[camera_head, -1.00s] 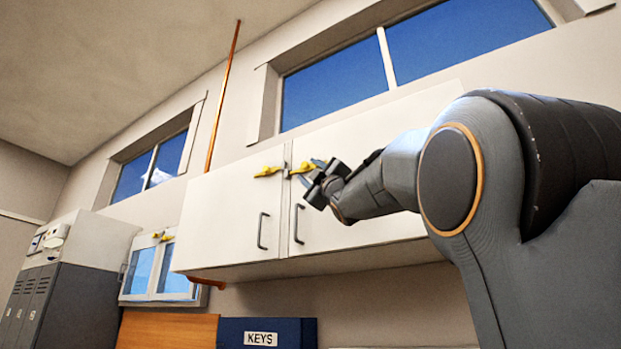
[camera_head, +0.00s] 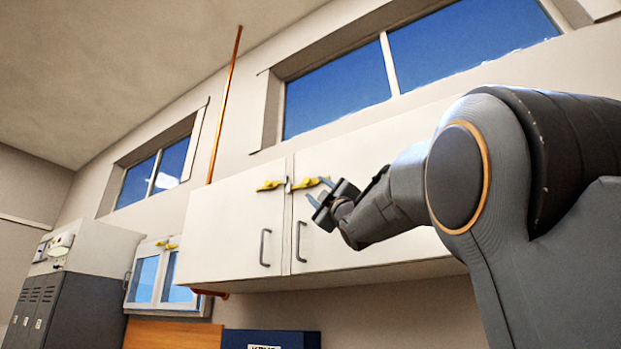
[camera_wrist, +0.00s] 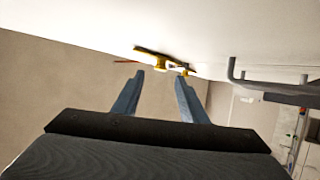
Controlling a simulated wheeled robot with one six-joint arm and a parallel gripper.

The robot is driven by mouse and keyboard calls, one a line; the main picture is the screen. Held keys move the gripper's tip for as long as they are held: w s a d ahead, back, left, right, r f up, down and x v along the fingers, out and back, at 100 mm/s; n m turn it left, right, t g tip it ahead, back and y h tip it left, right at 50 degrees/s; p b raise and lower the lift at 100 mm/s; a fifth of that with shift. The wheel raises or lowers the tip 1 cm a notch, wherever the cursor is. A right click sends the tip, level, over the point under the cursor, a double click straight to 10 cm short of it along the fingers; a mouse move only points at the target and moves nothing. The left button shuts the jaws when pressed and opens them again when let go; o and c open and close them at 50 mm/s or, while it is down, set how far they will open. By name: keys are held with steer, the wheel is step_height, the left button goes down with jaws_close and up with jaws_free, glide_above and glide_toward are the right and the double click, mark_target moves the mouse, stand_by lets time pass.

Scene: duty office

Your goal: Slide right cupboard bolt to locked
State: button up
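The white wall cupboard (camera_head: 228,228) has two doors with a yellow bolt on each side of the seam near the top. The right cupboard bolt (camera_head: 308,184) is on the right door, and the left bolt (camera_head: 269,185) is on the left door. My gripper (camera_head: 319,191) is just right of the right bolt, with its blue-grey fingers spread. In the wrist view my gripper (camera_wrist: 158,82) is open and empty. Yellow bolt parts (camera_wrist: 152,53) show beyond the fingertips; which bolt is which is unclear there. I see no contact with the bolt.
Dark door handles (camera_head: 265,247) hang below the bolts; one shows at right in the wrist view (camera_wrist: 262,84). A copper pipe (camera_head: 224,105) runs up the wall behind the cupboard. A blue box (camera_head: 240,340) and a small glazed cabinet (camera_head: 145,280) are lower down.

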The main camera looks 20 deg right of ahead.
mark_target(308, 182)
steer(key=shift+p+x, duration=2.25)
steer(key=shift+x, duration=1.3)
steer(key=shift+f, duration=0.1)
jaws_close()
